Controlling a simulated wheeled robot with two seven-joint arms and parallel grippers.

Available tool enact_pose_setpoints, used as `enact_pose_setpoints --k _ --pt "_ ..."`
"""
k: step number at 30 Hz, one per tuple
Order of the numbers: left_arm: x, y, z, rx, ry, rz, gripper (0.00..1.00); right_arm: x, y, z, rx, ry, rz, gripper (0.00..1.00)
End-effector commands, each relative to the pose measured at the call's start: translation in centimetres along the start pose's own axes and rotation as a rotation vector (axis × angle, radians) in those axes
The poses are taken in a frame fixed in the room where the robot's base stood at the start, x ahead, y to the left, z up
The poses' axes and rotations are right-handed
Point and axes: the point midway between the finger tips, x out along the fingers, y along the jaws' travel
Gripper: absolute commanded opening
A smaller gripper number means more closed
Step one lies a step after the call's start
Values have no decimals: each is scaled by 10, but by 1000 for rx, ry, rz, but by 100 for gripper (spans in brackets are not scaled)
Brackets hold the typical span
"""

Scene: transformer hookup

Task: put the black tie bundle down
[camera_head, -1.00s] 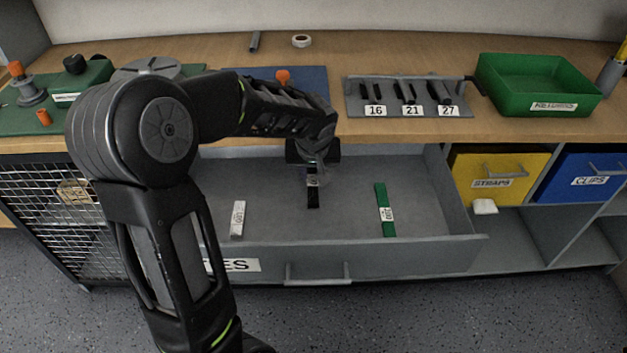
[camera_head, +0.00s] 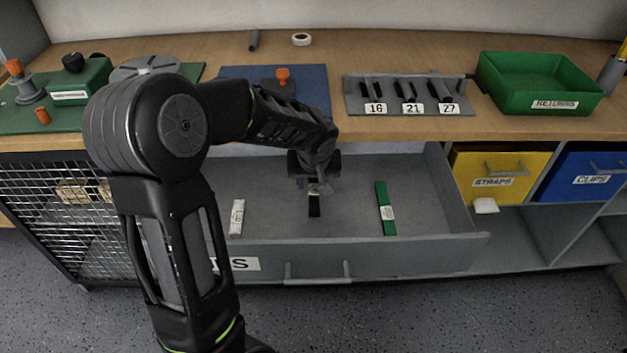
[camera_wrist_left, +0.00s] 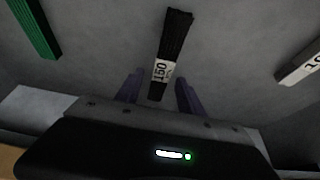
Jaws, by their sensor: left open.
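The black tie bundle (camera_head: 314,207) lies in the open grey drawer (camera_head: 270,222), between a white bundle and a green one. In the left wrist view the black bundle (camera_wrist_left: 174,45) shows a white label reading 150. The gripper hides part of the bundle in the head view. My right gripper is not in view.
A white bundle (camera_head: 237,217) lies left and a green bundle (camera_head: 385,208) right in the drawer. The bench (camera_head: 400,55) above holds a slotted grey rack (camera_head: 357,92) and a green returns tray (camera_head: 540,102). Yellow (camera_head: 463,160) and blue (camera_head: 562,172) bins stand right of the drawer.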

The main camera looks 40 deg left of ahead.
Motion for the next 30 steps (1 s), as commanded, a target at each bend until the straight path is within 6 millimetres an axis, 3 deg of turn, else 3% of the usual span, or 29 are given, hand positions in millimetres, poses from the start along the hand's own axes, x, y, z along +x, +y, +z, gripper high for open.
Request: enact_pose_setpoints --k 11,24,30 --pt "-11 0 -2 0 2 1 46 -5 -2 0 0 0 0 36" --pt "-96 0 -2 -1 4 2 46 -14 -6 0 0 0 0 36" --pt "-120 0 -2 0 1 0 46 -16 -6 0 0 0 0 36"
